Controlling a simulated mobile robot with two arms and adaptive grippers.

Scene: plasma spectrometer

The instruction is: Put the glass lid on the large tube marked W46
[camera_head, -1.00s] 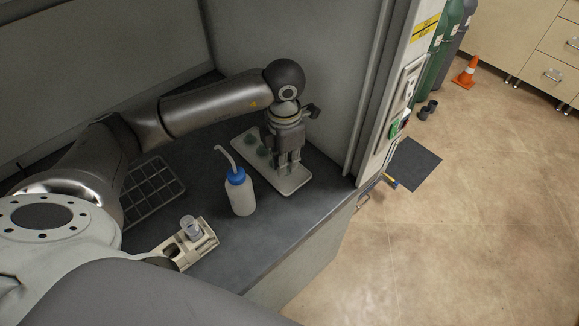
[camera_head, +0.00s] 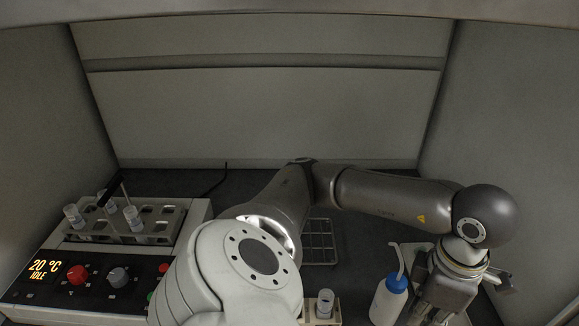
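Several clear tubes with whitish labels stand in the heating block (camera_head: 190,240) at the left; two are the front-left tube (camera_head: 74,216) and the front-middle tube (camera_head: 133,218). Another tube (camera_head: 325,303) stands in a small beige holder at the bottom middle. The markings are too small to read, so I cannot tell which is W46. My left gripper (camera_head: 432,318) points down at the bottom right, over the pale tray (camera_head: 412,252). Its fingertips are cut off by the picture's edge, and no glass lid can be made out there. My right gripper is out of view.
A wash bottle (camera_head: 388,300) with a blue cap stands just left of my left gripper. An empty wire rack (camera_head: 320,243) lies behind my arm. The block's front panel (camera_head: 60,270) reads 20 °C IDLE. A dark stick-like part (camera_head: 110,188) rises over the block.

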